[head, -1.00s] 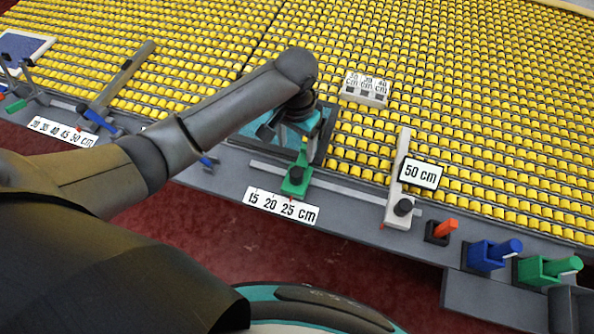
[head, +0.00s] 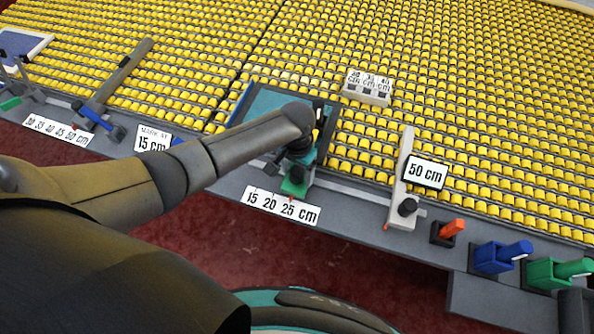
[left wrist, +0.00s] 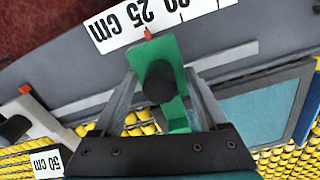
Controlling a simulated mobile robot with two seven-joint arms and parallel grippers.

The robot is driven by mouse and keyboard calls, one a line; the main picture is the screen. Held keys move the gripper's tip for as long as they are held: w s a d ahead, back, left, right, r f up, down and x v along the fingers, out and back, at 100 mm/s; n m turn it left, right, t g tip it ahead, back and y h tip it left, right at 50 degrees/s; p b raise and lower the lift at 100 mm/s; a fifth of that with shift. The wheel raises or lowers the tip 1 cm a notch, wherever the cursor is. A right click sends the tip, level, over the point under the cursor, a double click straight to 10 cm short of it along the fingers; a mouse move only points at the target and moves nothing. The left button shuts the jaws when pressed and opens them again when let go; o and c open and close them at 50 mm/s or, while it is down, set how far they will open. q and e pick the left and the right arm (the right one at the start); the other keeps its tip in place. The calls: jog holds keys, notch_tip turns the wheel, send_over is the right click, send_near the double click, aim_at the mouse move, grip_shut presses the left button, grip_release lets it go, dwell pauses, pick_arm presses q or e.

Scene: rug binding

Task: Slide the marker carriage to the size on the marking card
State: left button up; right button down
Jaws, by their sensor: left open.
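The green marker carriage (head: 294,188) with its black knob (left wrist: 160,82) sits on the grey rail (head: 345,188). Its red pointer (left wrist: 148,34) is at about the 25 mark of the white scale strip (head: 281,206), which reads 15, 20, 25 cm. The marking card (head: 153,139) reads "MARK AT 15 cm" and is partly hidden by my left arm. My left gripper (head: 297,167) is over the carriage and hides part of it. In the left wrist view its open fingers (left wrist: 160,88) stand on either side of the knob, with gaps visible. My right gripper is not in view.
A teal pad (head: 272,103) lies behind the carriage. To the right stand a white fence with a 50 cm sign (head: 425,173), an orange switch (head: 452,228), and blue (head: 503,256) and green (head: 558,272) handles. A white size block (head: 368,88) sits on the yellow rollers.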

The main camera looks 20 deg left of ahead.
pick_arm(q)
jog(key=shift+c, duration=0.3)
grip_shut()
dwell(0.3)
dwell(0.8)
